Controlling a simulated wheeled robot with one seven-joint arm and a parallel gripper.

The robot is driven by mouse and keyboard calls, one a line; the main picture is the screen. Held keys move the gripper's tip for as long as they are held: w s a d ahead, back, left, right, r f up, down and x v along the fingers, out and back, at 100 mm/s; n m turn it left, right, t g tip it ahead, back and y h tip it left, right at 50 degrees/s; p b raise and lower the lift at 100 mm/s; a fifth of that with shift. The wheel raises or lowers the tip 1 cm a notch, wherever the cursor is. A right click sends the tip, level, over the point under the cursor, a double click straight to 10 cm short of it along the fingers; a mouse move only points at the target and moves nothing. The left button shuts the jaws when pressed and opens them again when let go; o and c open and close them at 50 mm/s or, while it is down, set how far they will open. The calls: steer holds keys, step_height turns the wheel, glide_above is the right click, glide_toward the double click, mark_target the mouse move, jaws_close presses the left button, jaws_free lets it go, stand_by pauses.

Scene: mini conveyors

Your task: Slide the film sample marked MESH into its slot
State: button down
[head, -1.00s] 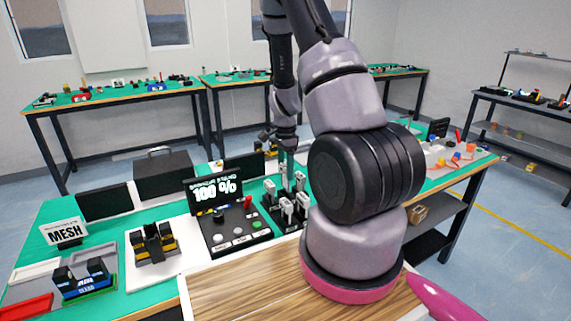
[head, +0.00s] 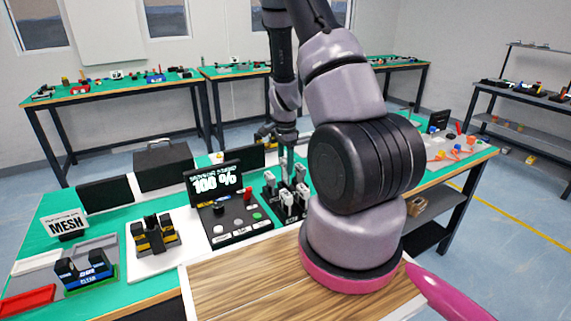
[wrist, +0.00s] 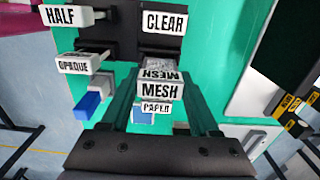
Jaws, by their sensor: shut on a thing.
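The film sample marked MESH (wrist: 160,91) stands between my gripper's fingers (wrist: 160,112) in the wrist view. My gripper is shut on it, at the black sample rack (head: 270,208). Other samples marked HALF (wrist: 62,16), CLEAR (wrist: 164,21), OPAQUE (wrist: 75,66) and PAPER (wrist: 157,108) are around it. A black and yellow slotted holder (head: 154,238) stands on a white plate (head: 180,262) to the left.
A control box (head: 235,228) with a "100 %" screen stands between holder and rack. A MESH sign (head: 65,224) and a blue fixture marked CLEAR (head: 84,272) are at the left. A black case (head: 163,163) stands behind. Bare wood (head: 245,290) lies in front.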

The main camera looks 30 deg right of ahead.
mark_target(285, 172)
steer(key=shift+f, duration=0.2)
steer(key=shift+f, duration=1.8)
steer(key=shift+c, duration=0.2)
jaws_free()
step_height(285, 172, up, 11)
steer(key=shift+f, duration=0.1)
stand_by(0.4)
